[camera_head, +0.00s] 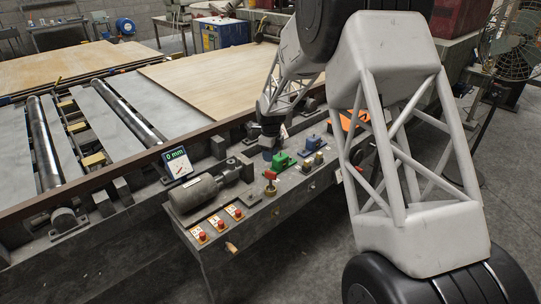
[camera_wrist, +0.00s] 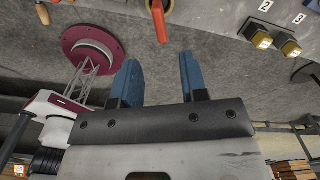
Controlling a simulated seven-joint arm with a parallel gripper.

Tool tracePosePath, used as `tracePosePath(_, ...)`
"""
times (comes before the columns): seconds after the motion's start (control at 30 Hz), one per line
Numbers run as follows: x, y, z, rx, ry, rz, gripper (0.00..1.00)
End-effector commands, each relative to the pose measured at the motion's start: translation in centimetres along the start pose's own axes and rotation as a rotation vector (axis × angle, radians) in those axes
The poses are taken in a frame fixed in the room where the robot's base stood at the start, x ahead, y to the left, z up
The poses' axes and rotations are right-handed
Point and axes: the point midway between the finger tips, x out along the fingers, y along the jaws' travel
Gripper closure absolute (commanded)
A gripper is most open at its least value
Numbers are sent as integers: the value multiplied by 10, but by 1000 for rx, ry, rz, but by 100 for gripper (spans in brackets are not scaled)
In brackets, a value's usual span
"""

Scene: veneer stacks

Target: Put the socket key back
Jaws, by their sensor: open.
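My gripper (camera_wrist: 157,65) shows its two blue fingers apart with nothing between them in the wrist view. In the head view my gripper (camera_head: 268,154) is low over the machine's front ledge, partly hidden by its own wrist. A red handle (camera_wrist: 158,20) lies just beyond the fingertips in the wrist view, apart from them. It stands on a brass-coloured base in the head view, where the red handle (camera_head: 270,176) is just below my gripper. I cannot tell whether it is the socket key; no other clear key shape shows.
Green (camera_head: 284,160) and blue (camera_head: 312,142) blocks stand on the ledge right of my gripper. A grey motor (camera_head: 197,194), red buttons (camera_head: 202,236) and a "0 mm" display (camera_head: 177,162) are to the left. Two numbered switches (camera_wrist: 262,40) are at the wrist view's upper right.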

Motion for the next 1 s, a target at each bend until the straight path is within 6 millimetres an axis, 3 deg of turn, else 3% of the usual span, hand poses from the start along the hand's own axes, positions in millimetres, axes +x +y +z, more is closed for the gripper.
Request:
tracePosePath(0.67,-4,1,-2,-8,-1,-2,60)
tracePosePath(0.87,-24,8,-18,-71,-6,-9,60)
tracePosePath(1.0,-51,20,-39,-159,-11,-20,60)
